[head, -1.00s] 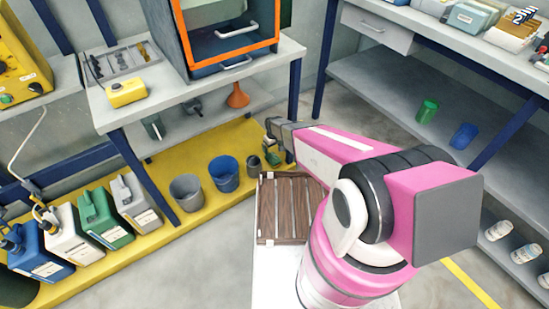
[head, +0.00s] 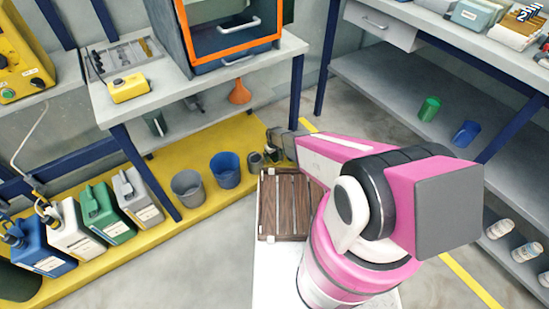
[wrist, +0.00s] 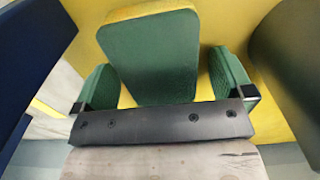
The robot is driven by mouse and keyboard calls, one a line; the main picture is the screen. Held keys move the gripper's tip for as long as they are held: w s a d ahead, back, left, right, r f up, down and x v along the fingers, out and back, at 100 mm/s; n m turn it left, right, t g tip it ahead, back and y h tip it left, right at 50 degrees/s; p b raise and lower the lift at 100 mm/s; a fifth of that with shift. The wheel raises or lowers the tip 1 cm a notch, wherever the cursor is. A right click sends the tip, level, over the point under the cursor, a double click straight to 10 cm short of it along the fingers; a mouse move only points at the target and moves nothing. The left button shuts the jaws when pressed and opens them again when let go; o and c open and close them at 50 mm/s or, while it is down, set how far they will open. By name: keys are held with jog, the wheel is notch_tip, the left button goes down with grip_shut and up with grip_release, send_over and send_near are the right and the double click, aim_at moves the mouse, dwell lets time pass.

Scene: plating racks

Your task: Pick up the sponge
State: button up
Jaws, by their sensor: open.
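The sponge (wrist: 150,58), a green block with a yellow border, shows in the upper middle of the wrist view, over a yellow surface. My gripper (wrist: 165,84) is open, with one green-padded finger on each side of the sponge in the picture. Gaps show between the sponge and both fingers, and nothing is held. How deep the sponge sits between the fingers I cannot tell. In the head view my gripper (head: 275,142) is low over the yellow lower shelf (head: 205,152), partly hidden by my arm. I cannot make out the sponge there.
A dark olive rounded container (wrist: 291,65) stands close to the right finger. A dark blue upright part (wrist: 32,50) is at the left. In the head view, a blue bucket (head: 225,172) and a grey bucket (head: 188,188) stand left of the gripper. A table leg (head: 297,92) rises behind it.

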jog(key=c, duration=1.1)
jog(key=shift+o, duration=0.2)
notch_tip(320, 180, up, 10)
jog(key=o, duration=0.4)
jog(key=shift+c, duration=1.4)
